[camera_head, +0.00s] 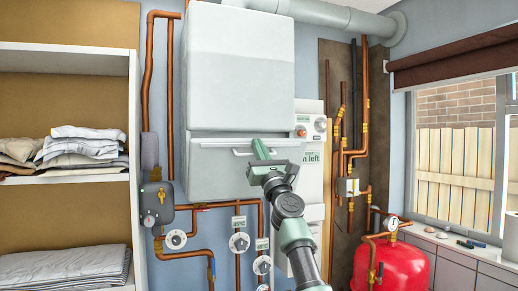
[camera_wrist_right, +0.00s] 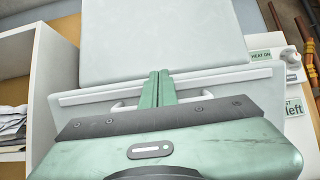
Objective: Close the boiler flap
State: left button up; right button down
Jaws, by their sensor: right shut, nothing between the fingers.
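The boiler (camera_head: 240,70) is a large pale grey box on the wall. Its flap (camera_head: 215,175) is the pale lower panel, with a thin bar handle (camera_head: 236,151) near its top edge. The flap looks tipped out a little from the boiler body. My right gripper (camera_head: 260,148) is shut and empty, in front of the flap's upper right part. In the right wrist view the closed green fingers (camera_wrist_right: 158,78) overlap the flap (camera_wrist_right: 85,108), between the handle's two visible ends; I cannot tell whether they touch it. My left gripper is not in view.
Copper pipes and dials (camera_head: 239,242) run below the boiler. A control panel (camera_head: 311,130) is right of the flap. A shelf with folded cloths (camera_head: 85,145) stands left, and a red tank (camera_head: 390,264) stands lower right.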

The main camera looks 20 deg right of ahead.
jog(key=shift+p+x, duration=0.7)
jog(key=shift+x, duration=0.55)
jog(key=shift+w+r+g+p, duration=0.25)
jog(key=shift+w+g+p, duration=0.2)
jog(key=shift+w, duration=0.15)
jog(key=shift+w+r+g+p, duration=0.2)
jog(key=shift+w+g+p, duration=0.2)
jog(key=shift+w, duration=0.2)
dwell(2.5)
